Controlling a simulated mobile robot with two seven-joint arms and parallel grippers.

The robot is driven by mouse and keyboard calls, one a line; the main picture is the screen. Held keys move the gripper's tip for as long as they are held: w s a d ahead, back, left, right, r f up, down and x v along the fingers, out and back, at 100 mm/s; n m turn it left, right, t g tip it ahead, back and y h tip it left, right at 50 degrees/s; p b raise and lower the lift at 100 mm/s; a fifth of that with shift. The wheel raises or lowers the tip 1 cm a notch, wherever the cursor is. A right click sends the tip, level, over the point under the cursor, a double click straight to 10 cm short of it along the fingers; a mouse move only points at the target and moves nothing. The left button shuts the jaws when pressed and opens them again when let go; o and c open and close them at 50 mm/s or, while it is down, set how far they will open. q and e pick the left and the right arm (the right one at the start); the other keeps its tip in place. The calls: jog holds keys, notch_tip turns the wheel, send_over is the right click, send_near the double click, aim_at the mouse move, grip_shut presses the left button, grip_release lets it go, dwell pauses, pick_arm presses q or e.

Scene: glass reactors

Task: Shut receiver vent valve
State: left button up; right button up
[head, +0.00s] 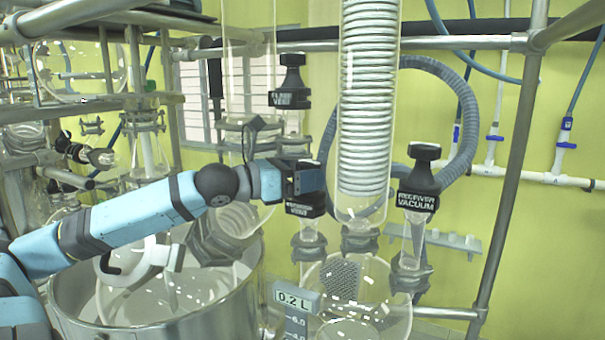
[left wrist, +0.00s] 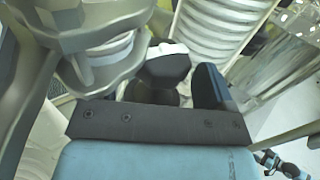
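The receiver vent valve (head: 305,208) is black with a white label and sits on a glass neck left of the coiled condenser in the head view. My left gripper (head: 310,179) is right at its top and hides the knob there. In the left wrist view a dark knob with a white-topped edge (left wrist: 168,66) stands ahead of my left gripper (left wrist: 166,88). One dark finger shows to the right of the knob, with a gap between them; the other finger is mostly hidden. Whether it touches the knob cannot be told. My right gripper is out of view.
The flash vent valve (head: 290,88) stands behind and above. The receiver vacuum valve (head: 418,190) stands to the right, beyond the coiled glass condenser (head: 365,110). A steel vessel (head: 215,318) lies below my left arm. Metal frame poles (head: 510,170) and glassware crowd the space.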

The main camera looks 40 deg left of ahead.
pick_arm(q)
jog(key=shift+s+a, duration=0.1)
jog(key=shift+s, duration=0.1)
jog(key=shift+s+a, duration=0.25)
jog(key=shift+s, duration=0.3)
jog(key=b+v, duration=1.2)
jog(key=shift+b, duration=0.35)
jog(key=shift+s, duration=0.15)
